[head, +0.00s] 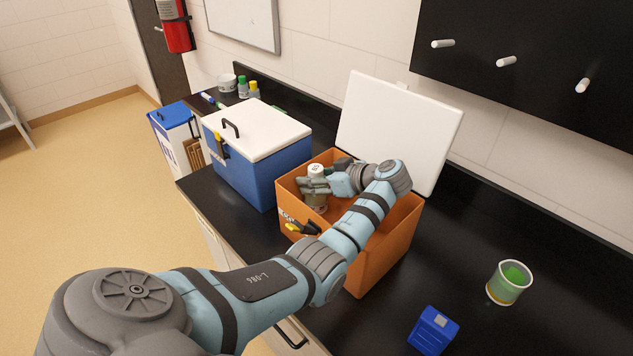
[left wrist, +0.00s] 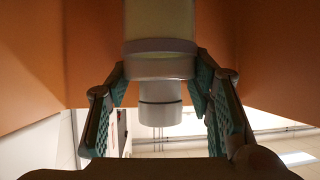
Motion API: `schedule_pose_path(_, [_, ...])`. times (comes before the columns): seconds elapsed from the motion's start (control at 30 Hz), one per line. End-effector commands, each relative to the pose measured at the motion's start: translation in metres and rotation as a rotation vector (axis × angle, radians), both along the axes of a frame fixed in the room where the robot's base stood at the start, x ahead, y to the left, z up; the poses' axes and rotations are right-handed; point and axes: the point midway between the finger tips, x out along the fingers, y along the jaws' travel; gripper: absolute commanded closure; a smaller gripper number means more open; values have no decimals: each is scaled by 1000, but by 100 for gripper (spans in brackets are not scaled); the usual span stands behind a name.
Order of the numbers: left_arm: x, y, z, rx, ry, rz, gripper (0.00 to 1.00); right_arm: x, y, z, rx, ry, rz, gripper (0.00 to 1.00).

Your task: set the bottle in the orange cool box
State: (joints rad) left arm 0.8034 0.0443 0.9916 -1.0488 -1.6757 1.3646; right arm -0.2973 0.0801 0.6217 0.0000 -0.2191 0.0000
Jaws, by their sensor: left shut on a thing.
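The orange cool box (head: 388,247) stands on the black bench with its white lid (head: 399,128) raised at the back. The bottle (head: 317,170) has a white cap and is upright inside the box's left part. My left gripper (head: 315,187) reaches into the box and is shut on the bottle near its neck. In the left wrist view the bottle (left wrist: 160,65) shows between the two finger pads of my left gripper (left wrist: 160,85), with orange walls around it. Whether the bottle's base touches the box floor is hidden. My right gripper is not in view.
A closed blue cool box (head: 245,170) with a white lid stands left of the orange one. A green-filled beaker (head: 508,283) and a small blue box (head: 433,331) stand to the right. Small bottles (head: 248,88) are at the back left. The bench's right part is mostly free.

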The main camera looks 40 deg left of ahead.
Motion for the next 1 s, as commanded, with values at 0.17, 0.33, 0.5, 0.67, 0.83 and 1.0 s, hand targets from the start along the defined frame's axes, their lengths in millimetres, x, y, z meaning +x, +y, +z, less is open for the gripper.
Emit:
schedule_pose_path(0.17, [0,0,-12,1,-2,0,100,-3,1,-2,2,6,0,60])
schedule_pose_path(0.33, [0,0,-13,1,-2,0,100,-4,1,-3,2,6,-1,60])
schedule_pose_path(0.5, [0,0,-19,1,-2,0,100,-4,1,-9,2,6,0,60])
schedule_pose_path(0.67, [0,0,-23,1,-2,1,100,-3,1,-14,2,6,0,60])
schedule_pose_path(0.83, [0,0,-25,1,0,0,100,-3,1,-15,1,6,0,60])
schedule_pose_path(1.0, [-1,0,-26,0,4,0,32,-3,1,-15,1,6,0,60])
